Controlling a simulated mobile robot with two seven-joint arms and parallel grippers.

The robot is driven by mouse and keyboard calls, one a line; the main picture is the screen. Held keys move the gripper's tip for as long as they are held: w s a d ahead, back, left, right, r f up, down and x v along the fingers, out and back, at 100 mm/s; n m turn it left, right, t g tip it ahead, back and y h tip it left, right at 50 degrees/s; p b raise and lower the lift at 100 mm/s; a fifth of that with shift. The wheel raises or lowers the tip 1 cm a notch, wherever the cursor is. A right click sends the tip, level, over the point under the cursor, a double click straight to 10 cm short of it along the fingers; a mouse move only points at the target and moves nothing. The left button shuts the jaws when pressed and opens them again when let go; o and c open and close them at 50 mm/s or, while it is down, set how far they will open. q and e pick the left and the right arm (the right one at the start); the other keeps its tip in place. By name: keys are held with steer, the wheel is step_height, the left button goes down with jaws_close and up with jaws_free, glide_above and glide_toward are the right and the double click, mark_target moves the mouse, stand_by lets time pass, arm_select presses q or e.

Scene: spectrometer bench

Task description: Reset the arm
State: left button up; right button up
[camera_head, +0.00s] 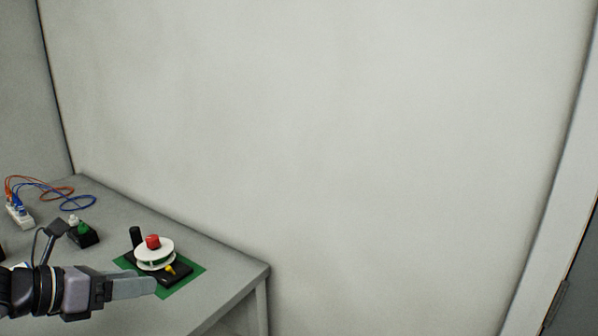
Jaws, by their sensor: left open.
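My left gripper (132,287) comes in from the lower left and reaches over the grey table. Its pale fingers extend to the right, close in front of the near left part of a green mat. They look empty and open, though one finger largely hides the other. My right gripper is not in view.
A black box with a green button (84,232), a white power strip (20,215) and blue and orange cables (78,202) lie farther left. The table (245,269) ends at right.

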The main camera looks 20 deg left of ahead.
arm_select(q)
steer(key=s+d+f+n+g, duration=0.2)
steer(key=s+d+f+n, duration=0.1)
steer(key=d+f+n, duration=0.65)
steer(key=s+d+f+n+g, duration=0.2)
steer(key=s+d+f+n, duration=0.3)
steer(key=d, duration=0.7)
steer(key=s+a+f+n+g+y, duration=0.25)
steer(key=s+n, duration=0.25)
steer(key=n, duration=0.5)
steer(key=s+a+f+n+g+y, duration=0.2)
steer(key=s+f+n, duration=0.25)
steer(key=n, duration=0.65)
steer(key=w+d+f+t+b, duration=0.1)
steer(key=w+f+t, duration=0.1)
steer(key=f, duration=0.4)
steer(key=w+d+f+t+h+b, duration=0.1)
steer(key=w+d+f+t+b, duration=0.1)
steer(key=f+t, duration=0.3)
steer(key=shift+x, duration=1.15)
steer(key=shift+m+h, duration=0.25)
